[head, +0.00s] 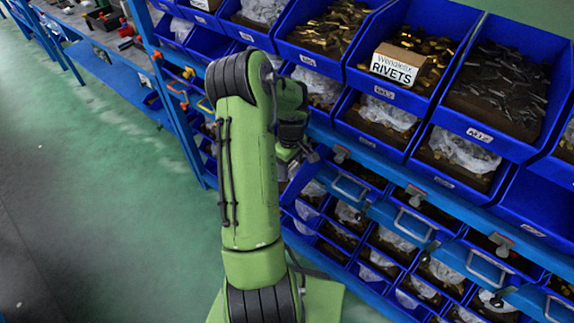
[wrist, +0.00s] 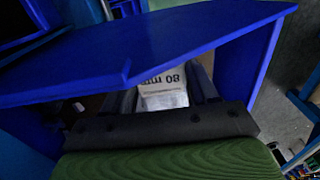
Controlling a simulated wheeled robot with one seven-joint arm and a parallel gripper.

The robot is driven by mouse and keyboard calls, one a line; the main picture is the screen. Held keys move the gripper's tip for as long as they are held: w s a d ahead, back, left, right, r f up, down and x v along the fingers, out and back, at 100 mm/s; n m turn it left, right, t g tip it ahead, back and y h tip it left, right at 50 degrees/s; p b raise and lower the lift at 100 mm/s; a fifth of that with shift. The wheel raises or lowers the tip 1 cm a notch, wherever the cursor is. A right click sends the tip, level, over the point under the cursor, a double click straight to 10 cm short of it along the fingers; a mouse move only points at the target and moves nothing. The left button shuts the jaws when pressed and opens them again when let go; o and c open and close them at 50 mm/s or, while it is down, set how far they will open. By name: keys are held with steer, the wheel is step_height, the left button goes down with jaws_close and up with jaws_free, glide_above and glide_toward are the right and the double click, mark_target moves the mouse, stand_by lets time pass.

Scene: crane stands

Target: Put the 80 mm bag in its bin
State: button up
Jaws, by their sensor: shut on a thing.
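The 80 mm bag (wrist: 162,84) is a pale, clear-looking packet with an upside-down "80 mm" label in the wrist view. My gripper (wrist: 164,98) is shut on it, with a dark finger on either side. A blue panel (wrist: 120,50) crosses the wrist view and covers the far end of the bag and the fingertips. In the head view my green arm hides most of the gripper, and I cannot make out the bag there. I cannot tell which bin is the bag's own.
Blue bins of metal parts fill the rack on the right of the head view, one holding a "RIVETS" box (head: 398,65). Lower drawers (head: 408,223) have handles. A blue bench (head: 118,70) stands upper left. The green floor (head: 110,190) at left is clear.

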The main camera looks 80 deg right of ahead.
steer(key=shift+s+f, duration=0.1)
steer(key=shift+f, duration=0.1)
steer(key=o, duration=1.3)
steer(key=shift+w, duration=0.35)
steer(key=shift+s, duration=0.1)
